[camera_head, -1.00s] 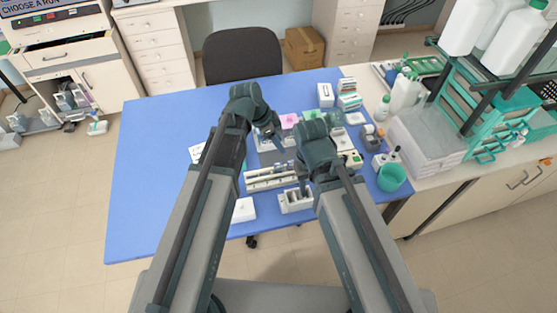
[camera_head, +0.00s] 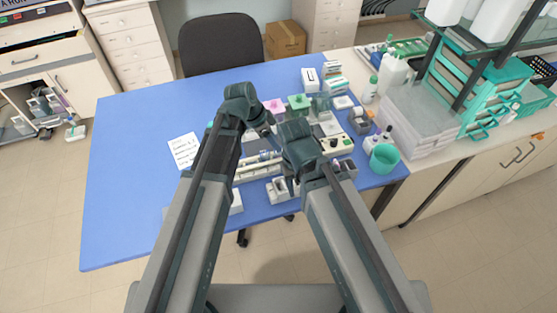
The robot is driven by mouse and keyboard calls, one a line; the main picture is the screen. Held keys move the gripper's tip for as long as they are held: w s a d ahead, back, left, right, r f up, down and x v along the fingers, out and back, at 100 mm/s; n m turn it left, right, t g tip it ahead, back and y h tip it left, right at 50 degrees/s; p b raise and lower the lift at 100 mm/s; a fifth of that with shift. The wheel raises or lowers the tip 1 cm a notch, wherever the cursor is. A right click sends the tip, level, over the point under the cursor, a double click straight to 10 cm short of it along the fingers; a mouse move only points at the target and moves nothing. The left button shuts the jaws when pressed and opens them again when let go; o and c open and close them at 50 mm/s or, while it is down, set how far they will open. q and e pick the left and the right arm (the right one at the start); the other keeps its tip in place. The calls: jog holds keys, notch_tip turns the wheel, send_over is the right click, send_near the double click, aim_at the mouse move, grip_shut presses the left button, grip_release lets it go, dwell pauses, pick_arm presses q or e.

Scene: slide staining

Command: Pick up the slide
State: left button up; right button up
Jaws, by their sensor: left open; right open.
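I cannot make out the slide itself at this size; my arms cover part of the work area on the blue table (camera_head: 135,160). A long pale rack (camera_head: 258,172) lies between and below my grippers, partly hidden. A small white compartment holder (camera_head: 279,190) stands just in front of it. My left gripper (camera_head: 272,141) is open, pointing down to the right above the back of the rack. My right gripper (camera_head: 294,181) is open, pointing down close to the compartment holder. I cannot tell whether either touches anything.
A pink item (camera_head: 275,106) and a green item (camera_head: 299,102) stand behind the grippers. A paper sheet (camera_head: 184,150) lies left. The table's left side is clear.

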aim_at(279, 156)
pick_arm(q)
jog(key=shift+f, duration=0.1)
jog(key=b+x, duration=0.5)
jog(key=shift+a+f, duration=0.15)
jog(key=shift+a, duration=0.1)
pick_arm(e)
notch_tip(279, 156, down, 5)
jog(key=shift+r, duration=0.1)
pick_arm(q)
grip_shut()
